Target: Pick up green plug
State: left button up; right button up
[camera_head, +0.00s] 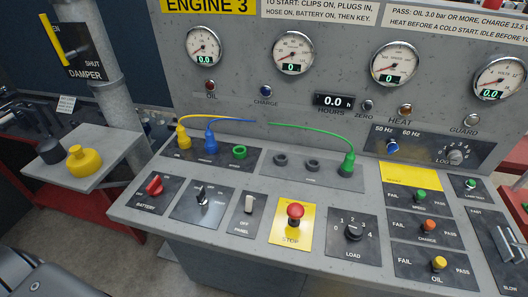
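The green plug (347,166) stands upright at the right end of the right-hand dark socket plate (322,178) on the console. It appears seated there, and its green cable (310,127) arcs up and left to the panel's back. Two dark empty sockets (296,162) are to its left on the same plate. A green-ringed socket (239,152) on the left-hand plate is empty. Neither of my grippers shows in the head view.
A yellow plug (183,138) and a blue plug (210,144) with cables stand on the left-hand plate. Near the green plug are the yellow label (410,174), load knob (354,231) and red stop button (295,212). A side shelf (95,145) holds a yellow object (83,162).

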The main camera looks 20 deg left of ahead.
aim_at(348, 166)
jog(key=u, duration=2.55)
jog(key=k, duration=1.9)
jog(key=z, duration=2.45)
jog(key=i, duration=0.5)
jog(key=u, duration=0.05)
